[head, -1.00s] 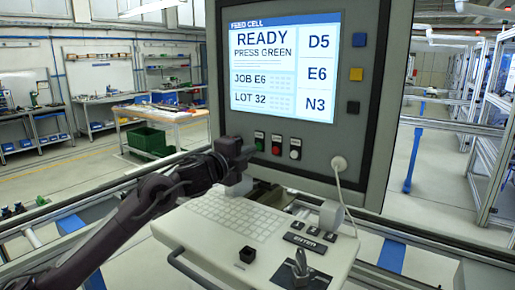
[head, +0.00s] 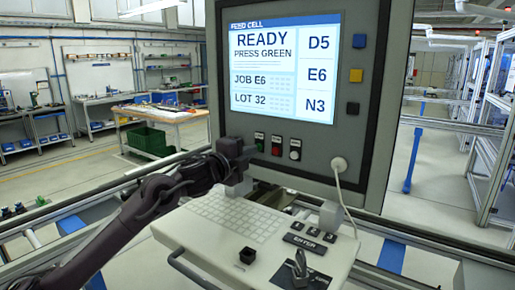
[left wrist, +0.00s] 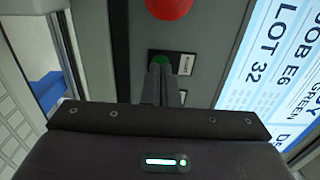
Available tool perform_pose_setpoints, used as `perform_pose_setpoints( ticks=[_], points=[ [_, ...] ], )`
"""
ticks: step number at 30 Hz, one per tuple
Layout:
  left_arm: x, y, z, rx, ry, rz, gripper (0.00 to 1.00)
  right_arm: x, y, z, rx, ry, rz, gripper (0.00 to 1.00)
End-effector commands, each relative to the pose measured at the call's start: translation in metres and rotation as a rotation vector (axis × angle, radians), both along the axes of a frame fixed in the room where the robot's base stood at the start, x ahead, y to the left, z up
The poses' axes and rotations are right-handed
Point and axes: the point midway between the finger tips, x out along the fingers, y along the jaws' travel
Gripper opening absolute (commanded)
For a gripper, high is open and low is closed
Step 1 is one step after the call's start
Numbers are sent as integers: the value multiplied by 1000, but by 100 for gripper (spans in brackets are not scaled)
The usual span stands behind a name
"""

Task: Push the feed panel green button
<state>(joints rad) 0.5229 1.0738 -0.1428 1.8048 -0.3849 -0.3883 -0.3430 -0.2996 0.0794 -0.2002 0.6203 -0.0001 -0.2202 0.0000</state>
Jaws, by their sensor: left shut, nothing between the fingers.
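The feed panel (head: 372,60) stands upright with a lit screen (head: 270,70) reading READY, PRESS GREEN. Its green button (head: 259,141) is at the left of a row below the screen, and it also shows in the left wrist view (left wrist: 160,59), partly covered by the fingertips. My left gripper (head: 248,152) is shut and empty, right by the green button. In the left wrist view its fingers (left wrist: 160,72) point at the button. I cannot tell whether they touch it. My right gripper is not in view.
A large red knob (left wrist: 170,6) is close to the fingers in the wrist view. A keyboard shelf (head: 190,235) juts out below, and a white cable (head: 341,185) hangs at right.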

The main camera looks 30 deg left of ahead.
Motion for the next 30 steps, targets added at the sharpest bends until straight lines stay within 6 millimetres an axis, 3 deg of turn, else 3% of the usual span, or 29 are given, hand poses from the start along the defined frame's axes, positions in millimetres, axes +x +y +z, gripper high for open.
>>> perform_pose_setpoints(
  ticks=[30],
  points=[
    [15,-2,2,-1,-3,-1,0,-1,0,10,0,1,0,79]
  ],
)
